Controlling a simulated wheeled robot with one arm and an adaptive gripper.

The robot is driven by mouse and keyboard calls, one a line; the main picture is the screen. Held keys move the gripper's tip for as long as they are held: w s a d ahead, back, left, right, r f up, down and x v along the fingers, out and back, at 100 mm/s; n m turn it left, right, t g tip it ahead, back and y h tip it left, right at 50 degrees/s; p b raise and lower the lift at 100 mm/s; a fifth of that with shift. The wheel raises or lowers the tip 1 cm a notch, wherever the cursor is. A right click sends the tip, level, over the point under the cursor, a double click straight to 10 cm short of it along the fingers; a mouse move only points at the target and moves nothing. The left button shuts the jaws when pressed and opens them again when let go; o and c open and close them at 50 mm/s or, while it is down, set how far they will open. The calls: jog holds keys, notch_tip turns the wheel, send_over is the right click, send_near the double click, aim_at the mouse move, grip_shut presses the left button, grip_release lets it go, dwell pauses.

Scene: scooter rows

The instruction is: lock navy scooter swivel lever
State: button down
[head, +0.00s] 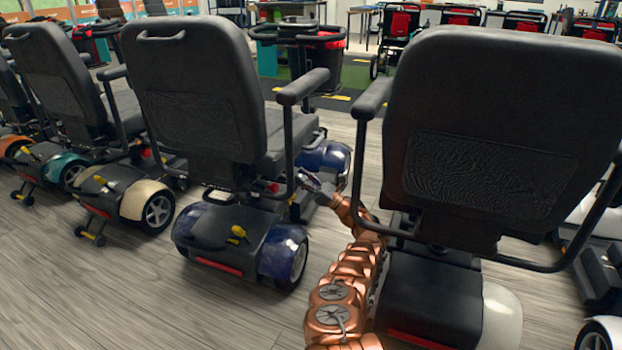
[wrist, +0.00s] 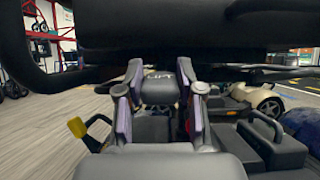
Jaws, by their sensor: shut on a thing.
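The navy scooter (head: 285,253) stands left of my arm, with its black seat (head: 190,95) facing away. My gripper (head: 308,181) is beside the right side of that seat, low under the armrest. In the wrist view my gripper's two fingers (wrist: 158,100) are closed on a dark, blocky lever end (wrist: 158,90) with faint pale lettering, under the dark seat edge. It appears to be the navy scooter's swivel lever. In the head view the lever is too small and covered to make out. Whether it is latched cannot be told.
A cream scooter (head: 502,318) with a large seat back (head: 500,120) stands close on the right of my arm. Another cream scooter (head: 142,197) and a teal one (head: 68,167) stand to the left. A yellow knob (head: 238,232) is on the navy rear. Wooden floor lies free in front.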

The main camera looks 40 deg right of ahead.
aim_at(293, 147)
jog(key=shift+s+d+f, duration=0.15)
jog(key=shift+d+f, duration=0.05)
jog(key=shift+f, duration=0.55)
jog(key=c, duration=1.1)
grip_release()
jog(key=shift+f, duration=0.1)
jog(key=o, duration=0.4)
jog(key=shift+r, duration=0.2)
jog(key=shift+a+r, duration=0.1)
jog(key=shift+r, duration=0.05)
jog(key=shift+r, duration=0.1)
jog(key=shift+a+r, duration=0.1)
jog(key=shift+r, duration=0.4)
notch_tip(293, 147, up, 9)
jog(key=shift+f, duration=0.1)
jog(key=shift+d, duration=0.2)
